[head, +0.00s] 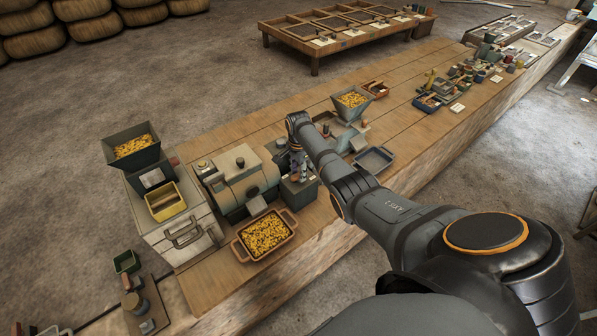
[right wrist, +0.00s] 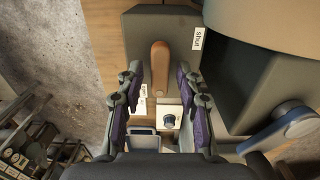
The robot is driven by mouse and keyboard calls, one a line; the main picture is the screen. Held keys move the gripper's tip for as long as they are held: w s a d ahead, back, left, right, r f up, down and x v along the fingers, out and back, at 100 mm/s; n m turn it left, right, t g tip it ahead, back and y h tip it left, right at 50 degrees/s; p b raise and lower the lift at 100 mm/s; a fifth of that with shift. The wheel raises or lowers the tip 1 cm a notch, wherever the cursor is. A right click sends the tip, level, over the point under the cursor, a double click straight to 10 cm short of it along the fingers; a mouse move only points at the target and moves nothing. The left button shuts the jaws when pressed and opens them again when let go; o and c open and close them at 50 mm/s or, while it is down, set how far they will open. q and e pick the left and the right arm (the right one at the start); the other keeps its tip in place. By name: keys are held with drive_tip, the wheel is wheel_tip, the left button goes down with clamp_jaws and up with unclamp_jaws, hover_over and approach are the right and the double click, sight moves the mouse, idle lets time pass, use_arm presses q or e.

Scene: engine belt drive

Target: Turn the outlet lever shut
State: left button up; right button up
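The outlet lever (right wrist: 160,66) is a short orange-brown bar on a dark grey box, seen in the right wrist view. It lies along the picture's vertical, its lower end between my fingers. A "shut" label (right wrist: 197,38) is to its upper right. A second label (right wrist: 143,96) is partly hidden by a finger. My right gripper (right wrist: 158,76) is open, with one finger on each side of the lever and gaps visible; contact cannot be told. In the head view the right gripper (head: 298,168) is over the dark box (head: 299,194), hiding the lever. My left gripper is out of view.
A grey drum machine (head: 238,170) stands left of the gripper. A tray of yellow pieces (head: 266,234) lies in front. A hopper (head: 133,148) is at the left, another hopper (head: 350,103) behind. A blue-grey lever (right wrist: 290,122) is close on the right in the wrist view.

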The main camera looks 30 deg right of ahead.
clamp_jaws()
drive_tip(key=shift+n, duration=0.4)
drive_tip(key=n+p, duration=0.1)
drive_tip(key=n, duration=0.2)
drive_tip(key=shift+r, duration=0.1)
drive_tip(key=n+p, duration=0.1)
drive_tip(key=n, duration=0.2)
drive_tip(key=shift+n, duration=0.3)
drive_tip(key=n, duration=1)
drive_tip(key=shift+p, duration=0.3)
drive_tip(key=shift+n, duration=0.5)
